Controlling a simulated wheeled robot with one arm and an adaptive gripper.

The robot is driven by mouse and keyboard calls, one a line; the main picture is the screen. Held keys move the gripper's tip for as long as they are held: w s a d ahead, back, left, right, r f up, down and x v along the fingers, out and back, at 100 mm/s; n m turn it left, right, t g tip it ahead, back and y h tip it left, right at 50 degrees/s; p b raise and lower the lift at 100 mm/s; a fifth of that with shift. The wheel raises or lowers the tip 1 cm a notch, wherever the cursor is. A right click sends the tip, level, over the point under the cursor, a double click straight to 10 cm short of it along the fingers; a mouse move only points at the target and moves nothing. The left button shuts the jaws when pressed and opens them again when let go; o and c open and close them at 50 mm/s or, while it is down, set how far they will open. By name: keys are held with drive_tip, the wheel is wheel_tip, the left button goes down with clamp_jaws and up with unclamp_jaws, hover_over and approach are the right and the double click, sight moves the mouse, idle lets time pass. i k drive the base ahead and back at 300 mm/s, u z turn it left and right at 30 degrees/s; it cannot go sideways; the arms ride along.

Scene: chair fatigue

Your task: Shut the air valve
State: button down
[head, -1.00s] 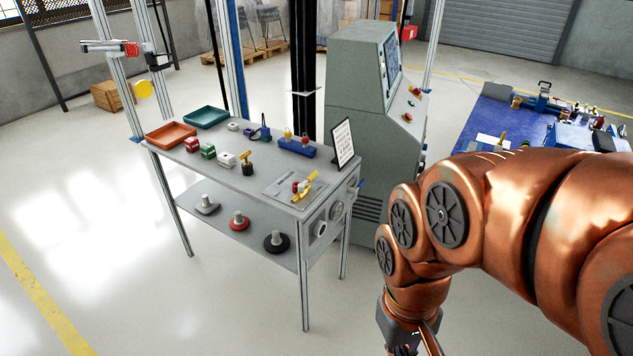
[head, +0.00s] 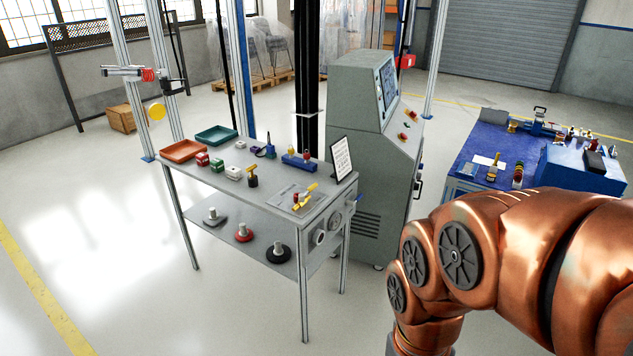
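The end panel of the grey bench carries round gauge-like fittings (head: 336,219) and a small blue lever (head: 358,198) at its right side. This may be the air valve, but it is too small to tell its position. A yellow-handled item with a red part (head: 305,197) lies on a plate on the bench top; I cannot tell whether it is a valve. My copper arm reaches in from the right, in front of and apart from the bench. My gripper is below the bottom edge of the head view, so its fingers are hidden.
The grey bench (head: 250,208) holds an orange tray (head: 183,151), a green tray (head: 216,135) and small parts. A grey control cabinet (head: 355,100) stands behind it. A blue-topped table (head: 480,150) is at the right. Open floor lies left of the bench.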

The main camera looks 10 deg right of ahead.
sight(309, 190)
drive_tip(key=u, duration=0.35)
drive_tip(key=i, duration=1.2)
drive_tip(key=u, duration=0.6)
